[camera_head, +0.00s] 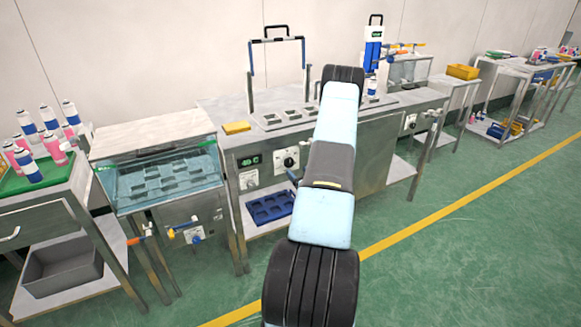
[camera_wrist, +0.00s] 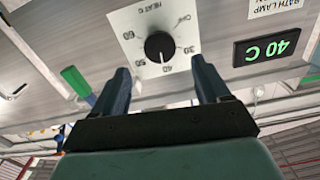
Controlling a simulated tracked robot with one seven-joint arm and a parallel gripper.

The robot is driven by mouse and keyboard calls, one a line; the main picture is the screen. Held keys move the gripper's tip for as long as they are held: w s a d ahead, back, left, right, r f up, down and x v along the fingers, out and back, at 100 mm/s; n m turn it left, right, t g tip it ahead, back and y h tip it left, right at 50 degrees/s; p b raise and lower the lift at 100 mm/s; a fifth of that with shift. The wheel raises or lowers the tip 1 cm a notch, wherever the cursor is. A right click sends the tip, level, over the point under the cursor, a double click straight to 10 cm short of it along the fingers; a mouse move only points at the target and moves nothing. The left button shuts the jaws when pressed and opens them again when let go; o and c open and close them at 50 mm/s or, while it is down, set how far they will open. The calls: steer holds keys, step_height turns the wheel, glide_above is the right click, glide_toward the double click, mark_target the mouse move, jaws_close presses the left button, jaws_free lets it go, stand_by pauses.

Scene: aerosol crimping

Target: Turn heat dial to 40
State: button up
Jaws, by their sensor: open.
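The heat dial (camera_wrist: 159,46) is a round black knob on a white scale plate in the wrist view, which is upside down. Its white mark points at the 40 on the scale. The green display (camera_wrist: 267,48) beside it reads 40 C. In the head view the dial (camera_head: 290,162) and the display (camera_head: 249,161) sit on the bench's front panel. My gripper (camera_wrist: 161,75) is open and empty, its two dark fingers apart, one to each side of the dial and not seen touching it. In the head view my arm mostly hides the gripper.
A green-handled lever (camera_wrist: 75,80) shows left of the dial in the wrist view. A glass-sided water bath (camera_head: 165,178) stands left of the bench. A blue tray (camera_head: 270,207) lies on the shelf below. The green floor at right is clear.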

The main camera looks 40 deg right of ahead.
mark_target(290, 163)
steer(key=x, duration=0.7)
steer(key=c, duration=1)
steer(key=shift+n, duration=0.5)
steer(key=shift+c, duration=0.2)
steer(key=o, duration=1)
steer(key=shift+o, duration=0.2)
